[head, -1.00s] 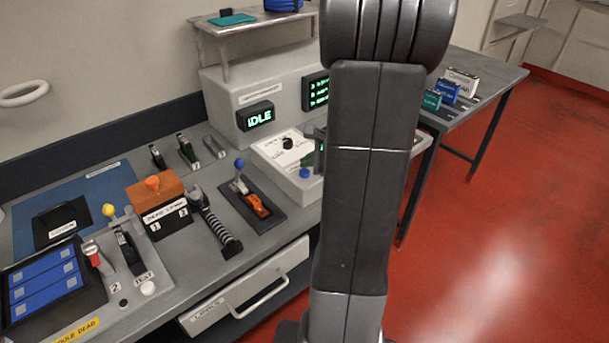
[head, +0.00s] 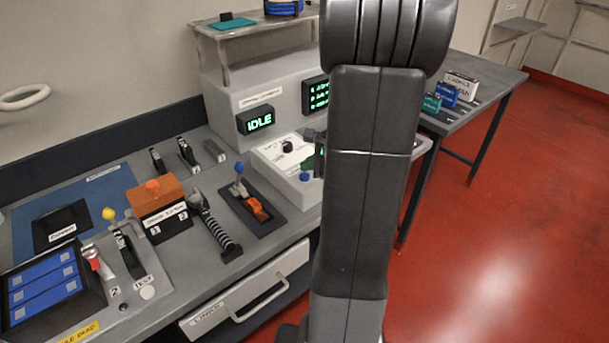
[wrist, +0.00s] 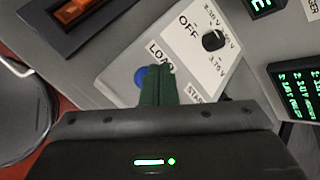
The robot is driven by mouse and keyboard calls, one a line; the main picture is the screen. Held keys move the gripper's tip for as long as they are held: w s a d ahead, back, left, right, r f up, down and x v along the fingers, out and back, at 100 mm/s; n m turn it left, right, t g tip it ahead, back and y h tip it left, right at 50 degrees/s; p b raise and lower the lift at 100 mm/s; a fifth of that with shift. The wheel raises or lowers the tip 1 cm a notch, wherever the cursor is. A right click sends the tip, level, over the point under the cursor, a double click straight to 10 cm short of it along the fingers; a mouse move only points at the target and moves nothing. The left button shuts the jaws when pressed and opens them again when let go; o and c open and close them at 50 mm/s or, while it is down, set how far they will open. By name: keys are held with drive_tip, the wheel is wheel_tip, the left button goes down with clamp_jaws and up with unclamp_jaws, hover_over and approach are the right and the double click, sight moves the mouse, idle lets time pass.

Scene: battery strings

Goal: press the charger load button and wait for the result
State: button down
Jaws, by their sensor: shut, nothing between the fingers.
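The charger panel (wrist: 115,75) is a pale sloped box with a black knob (wrist: 213,40) beside the word OFF and voltage marks. The blue load button (wrist: 139,77) sits by the label LOAD; it also shows in the head view (head: 304,177). My gripper (wrist: 159,72) is shut and empty, its green fingertips over the panel just right of the blue button in the wrist view. They partly cover the LOAD label; I cannot tell whether they touch the panel. In the head view my arm hides most of the gripper. The charger display (head: 260,122) reads IDLE.
A second screen (head: 316,93) with green text is on the charger housing. Small boxed batteries (head: 446,95) stand on the right table.

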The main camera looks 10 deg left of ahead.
sight(308, 177)
idle(0.8)
drive_tip(key=shift+f+b, duration=0.4)
drive_tip(key=shift+f, duration=0.05)
drive_tip(key=shift+f+b, duration=0.45)
drive_tip(key=shift+f, duration=0.05)
idle(0.6)
drive_tip(key=shift+r, duration=0.1)
drive_tip(key=shift+r+p, duration=0.85)
drive_tip(key=shift+r, duration=0.05)
drive_tip(key=shift+r+p, duration=2.1)
drive_tip(key=shift+r, duration=0.4)
